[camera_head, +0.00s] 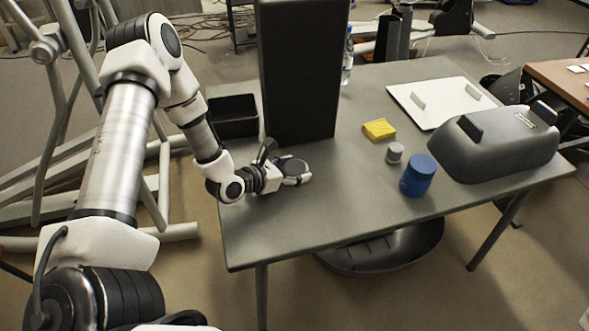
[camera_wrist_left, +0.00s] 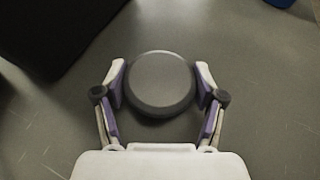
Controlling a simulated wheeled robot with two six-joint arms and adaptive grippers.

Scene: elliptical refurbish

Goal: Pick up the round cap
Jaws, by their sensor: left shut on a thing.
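The round cap (camera_head: 292,166) is a dark grey disc in the middle-left of the table in the head view. It also shows in the left wrist view (camera_wrist_left: 160,82), between the two fingers. My left gripper (camera_head: 296,178) is shut on it, with one finger at each side of its rim. I cannot tell whether the cap rests on the table or is slightly above it. My right gripper is not in view.
A tall black box (camera_head: 298,70) stands just behind the cap, and a black bin (camera_head: 233,128) is left of it. A yellow block (camera_head: 379,129), a small grey cylinder (camera_head: 394,153), a blue jar (camera_head: 417,176) and a large dark housing (camera_head: 495,150) stand to the right. The table's front is clear.

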